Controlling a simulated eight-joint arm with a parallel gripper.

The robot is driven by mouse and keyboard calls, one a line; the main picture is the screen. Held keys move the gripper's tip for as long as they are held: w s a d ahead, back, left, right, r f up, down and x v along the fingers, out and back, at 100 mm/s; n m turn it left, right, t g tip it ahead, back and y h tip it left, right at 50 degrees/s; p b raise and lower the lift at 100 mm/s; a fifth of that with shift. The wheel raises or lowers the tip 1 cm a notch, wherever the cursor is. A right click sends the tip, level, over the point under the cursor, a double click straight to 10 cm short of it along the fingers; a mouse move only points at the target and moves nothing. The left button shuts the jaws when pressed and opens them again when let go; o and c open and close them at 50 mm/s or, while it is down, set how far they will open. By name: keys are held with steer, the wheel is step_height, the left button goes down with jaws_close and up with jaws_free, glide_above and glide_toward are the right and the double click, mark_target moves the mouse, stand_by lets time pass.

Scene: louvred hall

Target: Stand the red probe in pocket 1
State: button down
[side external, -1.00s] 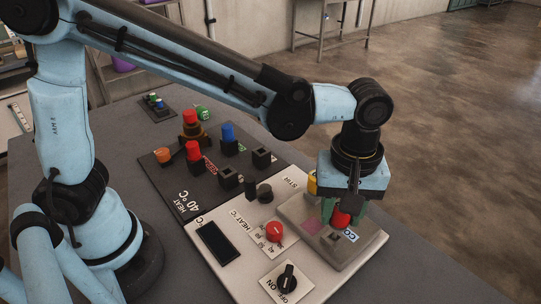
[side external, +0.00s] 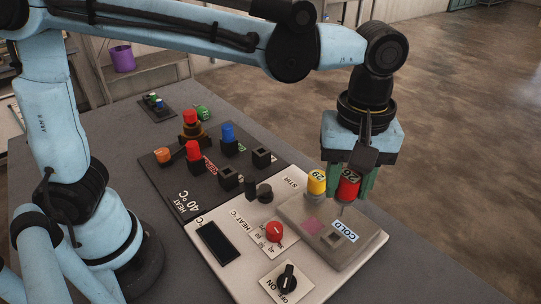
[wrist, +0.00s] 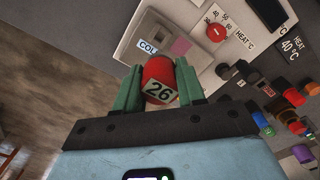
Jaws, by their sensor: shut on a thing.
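The red probe (side external: 347,187), marked 26, is upright between the green fingers of my gripper (side external: 349,180). In the wrist view, my gripper (wrist: 157,85) is shut on the red probe (wrist: 158,72), with its 26 label facing the camera. The probe's thin lower end hangs above the grey block marked COLD (side external: 362,250). An open square hole (side external: 336,237) shows in that block. The dark HEAT panel (side external: 178,188) at the left has two empty-looking black sockets, a nearer one (side external: 228,179) and a farther one (side external: 262,158). I cannot read which one is pocket 1.
A yellow probe (side external: 317,183) marked 29 stands close left of my gripper. Another red-topped piece (side external: 194,152), a blue-topped one (side external: 228,133) and an orange one (side external: 162,155) stand on the dark panel. A red dial (side external: 274,232) and black knob (side external: 287,279) stick up in front.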

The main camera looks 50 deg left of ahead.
steer(key=a+r+n, duration=0.1)
steer(key=a+n, duration=0.2)
steer(key=a, duration=1)
steer(key=n, duration=0.3)
glide_above(228, 177)
steer(key=a, duration=0.2)
step_height(228, 177, down, 7)
steer(key=shift+w+d, duration=0.15)
steer(key=shift+w, duration=0.25)
steer(key=shift+f, duration=0.1)
steer(key=shift+f, duration=1.75)
steer(key=c, duration=0.6)
jaws_free()
steer(key=shift+r, duration=0.1)
